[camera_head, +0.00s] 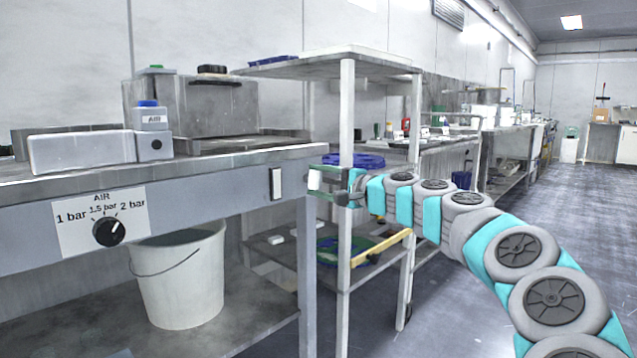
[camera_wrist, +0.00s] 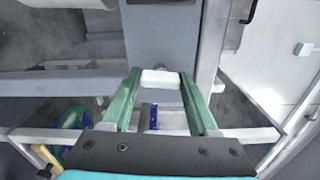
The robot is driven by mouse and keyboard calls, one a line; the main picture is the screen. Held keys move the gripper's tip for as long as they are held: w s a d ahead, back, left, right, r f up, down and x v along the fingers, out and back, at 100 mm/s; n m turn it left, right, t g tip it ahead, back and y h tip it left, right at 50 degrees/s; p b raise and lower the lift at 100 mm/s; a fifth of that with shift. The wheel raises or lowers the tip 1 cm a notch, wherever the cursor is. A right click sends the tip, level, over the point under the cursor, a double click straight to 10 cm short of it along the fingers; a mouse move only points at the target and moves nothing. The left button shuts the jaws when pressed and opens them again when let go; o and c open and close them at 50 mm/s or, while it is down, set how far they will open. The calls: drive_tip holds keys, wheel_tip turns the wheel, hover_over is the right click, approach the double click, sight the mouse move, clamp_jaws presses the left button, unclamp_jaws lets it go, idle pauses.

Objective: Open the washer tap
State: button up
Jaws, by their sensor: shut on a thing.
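My gripper (camera_head: 322,180) reaches in from the right to the right front corner of the grey bench (camera_head: 200,190). Its two green fingers show in the wrist view (camera_wrist: 160,88), shut on a small white block (camera_wrist: 160,79) at their tips. The white block also shows in the head view (camera_head: 315,180), close to the bench corner. I cannot tell whether this block is the handle of the washer tap. No other part is clearly a tap. A white plate with a dark edge (camera_head: 276,184) sits on the bench front, left of my gripper.
An AIR dial (camera_head: 108,231) is on the bench front. A white bucket (camera_head: 178,275) stands on the shelf below. A metal trolley (camera_head: 346,120) with a blue item (camera_head: 354,160) stands close behind my gripper. The floor (camera_head: 585,230) at the right is free.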

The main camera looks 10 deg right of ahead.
drive_tip(key=o, duration=1.4)
drive_tip(key=v, duration=0.7)
drive_tip(key=shift+s+d+p, duration=0.15)
drive_tip(key=shift+s+p, duration=0.15)
drive_tip(key=shift+s, duration=0.05)
